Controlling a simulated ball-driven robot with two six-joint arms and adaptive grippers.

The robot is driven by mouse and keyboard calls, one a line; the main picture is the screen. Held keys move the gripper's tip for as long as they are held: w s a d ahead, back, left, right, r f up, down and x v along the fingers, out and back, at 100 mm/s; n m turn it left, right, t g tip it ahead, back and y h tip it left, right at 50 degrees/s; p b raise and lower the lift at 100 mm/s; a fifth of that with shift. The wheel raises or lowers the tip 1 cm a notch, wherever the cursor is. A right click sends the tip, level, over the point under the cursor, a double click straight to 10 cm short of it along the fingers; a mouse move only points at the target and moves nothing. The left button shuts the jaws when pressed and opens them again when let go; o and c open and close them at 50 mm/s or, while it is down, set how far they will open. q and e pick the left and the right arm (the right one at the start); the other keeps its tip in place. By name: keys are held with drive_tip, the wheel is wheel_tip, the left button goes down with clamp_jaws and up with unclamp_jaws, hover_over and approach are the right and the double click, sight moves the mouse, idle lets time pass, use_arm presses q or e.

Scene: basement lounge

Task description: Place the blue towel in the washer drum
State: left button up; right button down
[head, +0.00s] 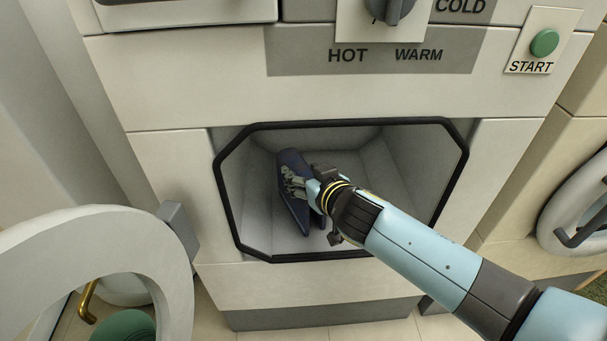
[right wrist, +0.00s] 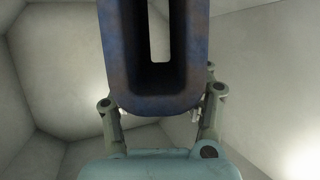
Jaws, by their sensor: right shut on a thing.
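The blue towel (head: 294,190) is a dark blue folded piece, tilted, inside the washer drum (head: 400,165). My right gripper (head: 292,184) reaches in through the black-rimmed opening and is shut on the towel. In the right wrist view the towel (right wrist: 155,92) fills the upper middle as a thick U-shaped fold between the fingers (right wrist: 158,110). Pale grey drum walls surround it there. Whether the towel touches the drum floor or wall is hard to tell. My left gripper is not in view.
The washer's round door (head: 90,240) stands open at the lower left, with a grey hinge beside the opening. The control panel has a dial (head: 394,8) and a green start button (head: 544,42) above. Another round door (head: 580,215) is at the right edge.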

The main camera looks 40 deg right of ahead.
drive_tip(key=shift+f, duration=0.3)
drive_tip(key=c, duration=0.6)
unclamp_jaws()
drive_tip(key=shift+o, duration=0.2)
drive_tip(key=shift+r, duration=0.15)
